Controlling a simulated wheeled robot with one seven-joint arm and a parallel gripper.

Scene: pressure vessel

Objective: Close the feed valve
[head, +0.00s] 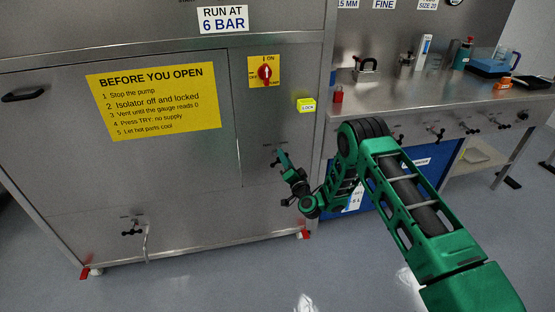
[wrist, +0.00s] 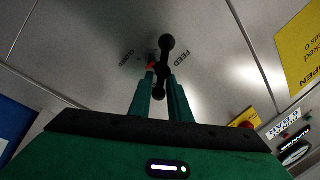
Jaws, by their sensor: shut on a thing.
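The feed valve handle (wrist: 164,58) is a black bar with a ball at each end, on the steel panel beside the words FEED and CLOSED in the wrist view. A small red mark (wrist: 151,67) shows beside it, near CLOSED. My gripper (wrist: 162,80) has its two green fingers on either side of the bar, shut on it; one ball sticks out beyond the tips and the other sits between the fingers. In the head view my gripper (head: 281,156) is at the lower right of the cabinet front, and the handle is too small to make out clearly.
A red isolator knob (head: 265,71) on a yellow plate and a yellow LOCK box (head: 306,105) are above my gripper. Another valve with a spout (head: 134,231) is low on the left. A steel bench (head: 440,100) with several items stands at right. The floor in front is clear.

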